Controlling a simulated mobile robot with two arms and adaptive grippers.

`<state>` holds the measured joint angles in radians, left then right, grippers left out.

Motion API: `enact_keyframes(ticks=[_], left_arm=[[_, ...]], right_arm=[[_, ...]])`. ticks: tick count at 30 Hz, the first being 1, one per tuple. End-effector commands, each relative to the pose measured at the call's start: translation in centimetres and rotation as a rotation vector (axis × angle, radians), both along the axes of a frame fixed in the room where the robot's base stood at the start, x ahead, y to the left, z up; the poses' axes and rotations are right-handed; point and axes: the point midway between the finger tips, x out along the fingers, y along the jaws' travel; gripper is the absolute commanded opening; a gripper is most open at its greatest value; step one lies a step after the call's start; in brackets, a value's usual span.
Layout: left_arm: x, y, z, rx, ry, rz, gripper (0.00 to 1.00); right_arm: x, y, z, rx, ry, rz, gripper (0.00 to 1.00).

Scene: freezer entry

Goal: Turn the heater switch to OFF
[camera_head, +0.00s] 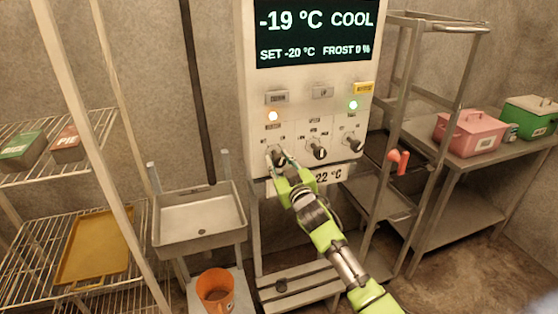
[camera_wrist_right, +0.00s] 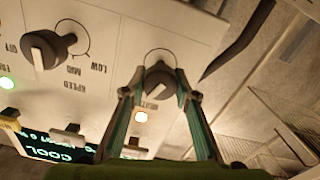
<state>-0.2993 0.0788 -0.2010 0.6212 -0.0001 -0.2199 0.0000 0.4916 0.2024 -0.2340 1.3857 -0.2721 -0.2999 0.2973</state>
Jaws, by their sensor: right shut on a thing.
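The white control panel (camera_head: 315,95) stands at the centre of the head view with a row of dark knobs. The left knob (camera_wrist_right: 160,80), the heater switch under the lit orange lamp (camera_head: 273,116), sits between the fingers of my right gripper (camera_head: 283,160). In the right wrist view my right gripper (camera_wrist_right: 160,88) is shut on this knob, one finger on each side. The knob's pointer and most of its label are hidden, so I cannot tell its setting. My left gripper is not in view.
The middle knob (camera_head: 318,152) and right knob (camera_head: 353,145) are close beside. A green lamp (camera_head: 353,105) is lit. The display (camera_head: 315,35) reads -19 °C COOL. A metal sink (camera_head: 200,218) stands left, a rack with a red handle (camera_head: 400,160) right.

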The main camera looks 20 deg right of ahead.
Motion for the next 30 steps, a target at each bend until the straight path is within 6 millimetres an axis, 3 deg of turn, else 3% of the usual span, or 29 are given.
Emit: enact_keyframes(ticks=[30], left_arm=[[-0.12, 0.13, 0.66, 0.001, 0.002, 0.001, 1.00]], right_arm=[[0.01, 0.30, -0.14, -0.895, -0.031, 0.000, 0.06]])
